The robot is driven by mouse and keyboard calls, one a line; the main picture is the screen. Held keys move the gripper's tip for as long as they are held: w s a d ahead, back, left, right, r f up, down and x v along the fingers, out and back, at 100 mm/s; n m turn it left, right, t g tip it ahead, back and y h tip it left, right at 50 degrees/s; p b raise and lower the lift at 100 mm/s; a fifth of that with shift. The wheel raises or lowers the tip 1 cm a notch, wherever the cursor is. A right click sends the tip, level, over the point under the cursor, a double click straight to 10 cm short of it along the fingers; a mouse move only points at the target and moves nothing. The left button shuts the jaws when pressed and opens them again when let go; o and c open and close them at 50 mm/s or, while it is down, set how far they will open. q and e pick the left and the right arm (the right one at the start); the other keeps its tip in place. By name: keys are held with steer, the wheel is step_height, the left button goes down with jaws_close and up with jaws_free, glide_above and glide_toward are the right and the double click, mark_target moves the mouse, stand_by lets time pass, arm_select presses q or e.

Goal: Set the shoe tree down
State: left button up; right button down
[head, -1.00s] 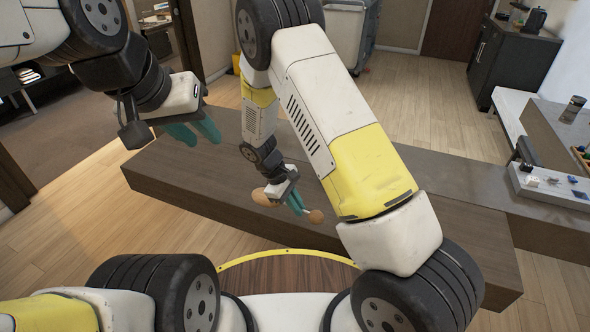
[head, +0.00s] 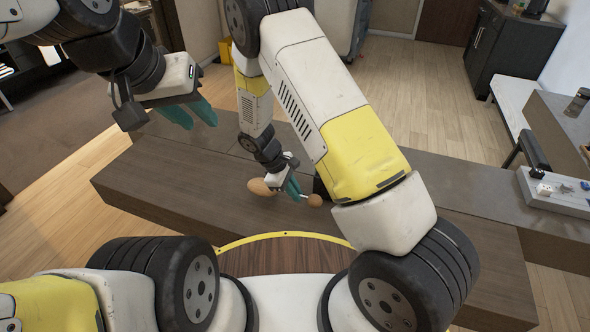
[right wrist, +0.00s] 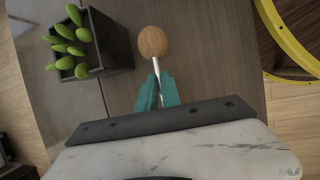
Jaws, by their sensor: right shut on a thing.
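The shoe tree has a larger orange-brown wooden end (head: 260,187) and a small round wooden knob (head: 315,200), with a thin rod between them. My right gripper (head: 292,187) is shut on its middle, over the dark wooden bench (head: 160,180). I cannot tell whether the shoe tree touches the top. In the right wrist view the knob (right wrist: 153,42) sticks out beyond the teal fingertips (right wrist: 158,88); the larger end is hidden. My left gripper (head: 190,114) is empty, its teal fingers apart, above the bench's far left part.
A dark square pot (right wrist: 112,42) with green plant fingers stands close beside the knob in the right wrist view; my right arm mostly hides it in the head view. A grey tray (head: 560,197) with small items lies at the right. The bench's left part is clear.

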steer(key=shift+f, duration=1.4)
steer(key=shift+f, duration=0.1)
steer(key=c, duration=1.5)
jaws_free()
steer(key=shift+c, duration=0.2)
